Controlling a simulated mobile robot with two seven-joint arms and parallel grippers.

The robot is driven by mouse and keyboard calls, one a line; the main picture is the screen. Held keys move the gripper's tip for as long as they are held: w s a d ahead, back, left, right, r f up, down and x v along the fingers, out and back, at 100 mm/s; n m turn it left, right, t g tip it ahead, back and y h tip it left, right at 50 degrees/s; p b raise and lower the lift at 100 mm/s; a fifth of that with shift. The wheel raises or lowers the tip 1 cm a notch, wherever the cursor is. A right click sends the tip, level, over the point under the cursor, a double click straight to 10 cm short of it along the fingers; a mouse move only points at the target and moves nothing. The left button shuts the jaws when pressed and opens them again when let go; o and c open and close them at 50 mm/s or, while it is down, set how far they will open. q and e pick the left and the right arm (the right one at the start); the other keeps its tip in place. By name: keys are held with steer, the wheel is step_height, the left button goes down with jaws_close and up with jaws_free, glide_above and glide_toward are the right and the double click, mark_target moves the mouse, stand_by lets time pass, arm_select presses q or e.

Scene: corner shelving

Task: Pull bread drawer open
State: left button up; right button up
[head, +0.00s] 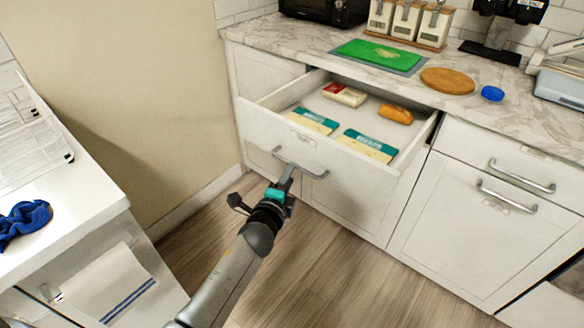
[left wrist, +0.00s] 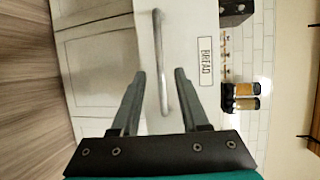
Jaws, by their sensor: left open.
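The bread drawer (head: 330,148) is a white drawer under the marble counter, pulled out with its inside showing. It holds a bread loaf (head: 395,114), a red and cream packet (head: 344,95) and two teal and cream packets (head: 367,146). Its metal bar handle (head: 301,165) runs across the front. In the left wrist view the handle (left wrist: 160,62) and a BREAD label (left wrist: 205,61) show on the drawer front. My left gripper (head: 284,180) is at the handle; its open fingers (left wrist: 160,85) lie on either side of the bar. My right gripper is not in view.
The counter (head: 400,80) above holds a green cutting board (head: 379,54), a round wooden board (head: 447,81) and a blue item (head: 492,93). Closed cabinets (head: 470,220) stand to the right. A white table (head: 75,195) with a blue cloth (head: 24,222) is at left. Wood floor is clear.

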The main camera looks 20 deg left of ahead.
arm_select(q)
steer(key=s, duration=0.3)
steer(key=shift+s+d+r+p, duration=0.1)
steer(key=shift+s+r+p, duration=0.1)
steer(key=shift+r+p, duration=0.15)
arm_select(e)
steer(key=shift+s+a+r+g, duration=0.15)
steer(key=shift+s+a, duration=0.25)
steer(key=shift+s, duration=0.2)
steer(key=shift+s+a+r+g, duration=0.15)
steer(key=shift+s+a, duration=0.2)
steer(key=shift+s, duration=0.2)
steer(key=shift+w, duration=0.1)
